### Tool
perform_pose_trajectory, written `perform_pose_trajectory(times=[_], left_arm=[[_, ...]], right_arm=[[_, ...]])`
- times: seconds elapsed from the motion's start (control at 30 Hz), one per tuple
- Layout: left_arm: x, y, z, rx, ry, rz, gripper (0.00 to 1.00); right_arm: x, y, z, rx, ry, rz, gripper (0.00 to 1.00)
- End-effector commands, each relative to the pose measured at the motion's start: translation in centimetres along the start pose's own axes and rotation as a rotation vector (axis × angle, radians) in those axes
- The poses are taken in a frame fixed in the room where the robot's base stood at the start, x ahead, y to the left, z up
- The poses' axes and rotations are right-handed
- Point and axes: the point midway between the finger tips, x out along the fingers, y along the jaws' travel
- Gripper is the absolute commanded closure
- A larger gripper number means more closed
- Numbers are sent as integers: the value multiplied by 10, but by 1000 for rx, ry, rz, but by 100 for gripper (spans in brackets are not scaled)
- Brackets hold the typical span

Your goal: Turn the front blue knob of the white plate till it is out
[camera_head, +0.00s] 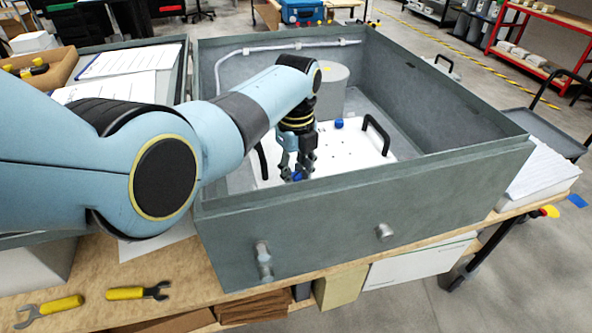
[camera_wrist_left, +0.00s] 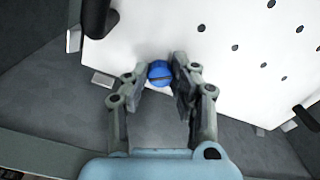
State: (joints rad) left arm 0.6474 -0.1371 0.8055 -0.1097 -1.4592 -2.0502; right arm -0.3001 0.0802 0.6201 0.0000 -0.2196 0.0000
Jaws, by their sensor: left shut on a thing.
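The white plate (camera_head: 356,148) lies inside the grey open box, with black handles at its sides. The front blue knob (camera_head: 297,176) is at the plate's near edge, between my left fingertips. In the left wrist view the knob (camera_wrist_left: 159,73) is round and blue with a dark slot across its top. My left gripper (camera_head: 299,172) points down and is shut on the knob. A second blue knob (camera_head: 338,124) stands at the plate's far side. It cannot be told how far the front knob is turned. My right gripper is not in view.
The grey box (camera_head: 365,215) has high walls around the plate, and my left arm reaches over its left side. A grey cylinder (camera_head: 333,92) stands behind the plate. Two yellow-handled wrenches (camera_head: 137,293) lie on the wooden bench in front at the left.

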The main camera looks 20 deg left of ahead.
Motion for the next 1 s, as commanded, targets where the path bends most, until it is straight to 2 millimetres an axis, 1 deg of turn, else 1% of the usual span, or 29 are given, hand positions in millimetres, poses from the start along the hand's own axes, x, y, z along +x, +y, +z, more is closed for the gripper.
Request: perform_pose_trajectory(times=[1.0], left_arm=[[0,1,0,-962,0,-1,100]], right_arm=[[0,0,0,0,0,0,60]])
